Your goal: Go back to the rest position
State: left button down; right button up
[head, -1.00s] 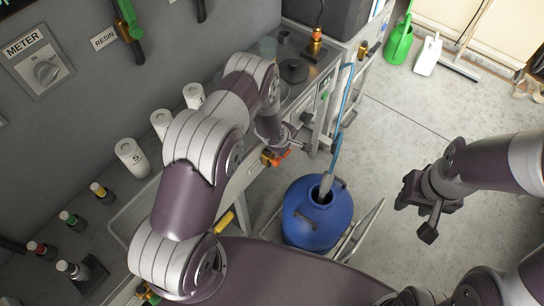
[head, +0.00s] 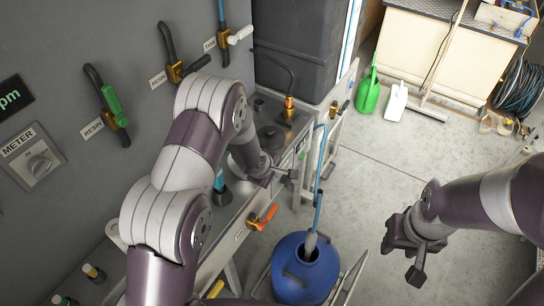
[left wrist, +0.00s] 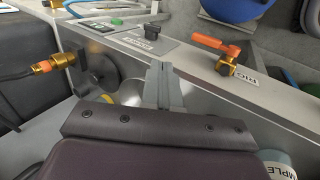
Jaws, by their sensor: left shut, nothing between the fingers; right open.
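In the head view my left gripper (head: 284,177) is at the bench's front edge, above and behind an orange-handled valve (head: 262,218). In the left wrist view its fingers (left wrist: 163,88) are together with nothing between them, over the bench beside the same orange valve (left wrist: 216,50). My right gripper (head: 418,258) hangs over open floor at the right, open and empty. A blue drum (head: 304,272) stands on the floor between the arms, with a blue hose (head: 319,178) running down into its mouth. My left arm hides part of the bench.
A grey wall at the left carries a meter panel (head: 31,156) and resin valves (head: 112,108). A dark tank (head: 298,50) stands at the back. Green (head: 370,92) and white (head: 396,102) cans stand on the floor.

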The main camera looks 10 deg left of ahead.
pick_arm(q)
notch_tip(320, 180, up, 5)
jog(key=shift+r+p, duration=0.2)
jog(key=shift+p, duration=0.8)
pick_arm(e)
notch_tip(320, 180, up, 3)
pick_arm(q)
jog(key=shift+f, duration=0.1)
